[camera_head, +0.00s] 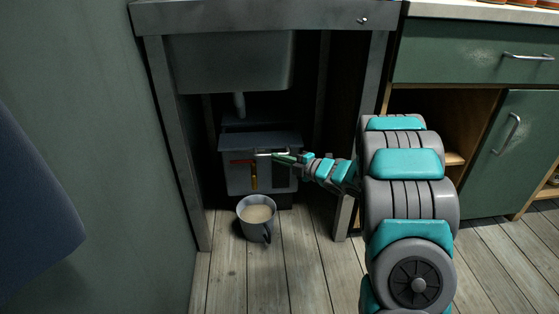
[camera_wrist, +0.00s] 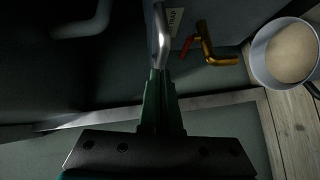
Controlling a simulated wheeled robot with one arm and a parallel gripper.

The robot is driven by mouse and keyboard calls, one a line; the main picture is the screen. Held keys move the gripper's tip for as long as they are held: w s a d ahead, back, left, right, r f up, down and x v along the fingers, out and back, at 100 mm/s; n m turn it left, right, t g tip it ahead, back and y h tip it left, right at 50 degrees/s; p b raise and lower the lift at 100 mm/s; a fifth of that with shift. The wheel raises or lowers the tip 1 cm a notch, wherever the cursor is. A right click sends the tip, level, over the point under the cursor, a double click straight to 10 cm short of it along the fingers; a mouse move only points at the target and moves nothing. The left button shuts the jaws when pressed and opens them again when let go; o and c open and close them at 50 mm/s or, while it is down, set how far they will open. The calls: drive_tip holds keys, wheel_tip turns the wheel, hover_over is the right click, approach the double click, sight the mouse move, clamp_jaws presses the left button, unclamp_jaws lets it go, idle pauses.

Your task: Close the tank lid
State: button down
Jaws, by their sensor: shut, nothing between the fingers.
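The grey tank (camera_head: 240,180) stands under the sink in the head view. Its lid (camera_head: 260,141) is a flat grey slab at the tank's top; I cannot tell whether it lies fully down. A metal bar handle (camera_head: 264,153) shows at the front edge, and it also shows in the wrist view (camera_wrist: 160,38). My gripper (camera_head: 277,157) is at the tank's front, just right of this handle. In the wrist view its green fingers (camera_wrist: 159,78) are together, with their tips at the end of the handle. Whether they touch it is unclear.
A brass tap (camera_head: 254,177) with a red lever (camera_head: 241,162) sits on the tank's front. A grey mug (camera_head: 257,217) of pale liquid stands on the floor below. The sink basin (camera_head: 230,65) and drain pipe (camera_head: 239,104) hang above. Frame legs (camera_head: 180,150) flank the opening.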

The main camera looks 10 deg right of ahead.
sight(271, 143)
drive_tip(key=w, duration=0.2)
drive_tip(key=w+p, duration=0.1)
drive_tip(key=w, duration=0.2)
drive_tip(key=w+d, duration=0.1)
drive_tip(key=w, duration=0.1)
drive_tip(key=shift+w+d+r+p, duration=0.1)
drive_tip(key=shift+w+r+p, duration=0.05)
drive_tip(key=shift+w+p, duration=0.15)
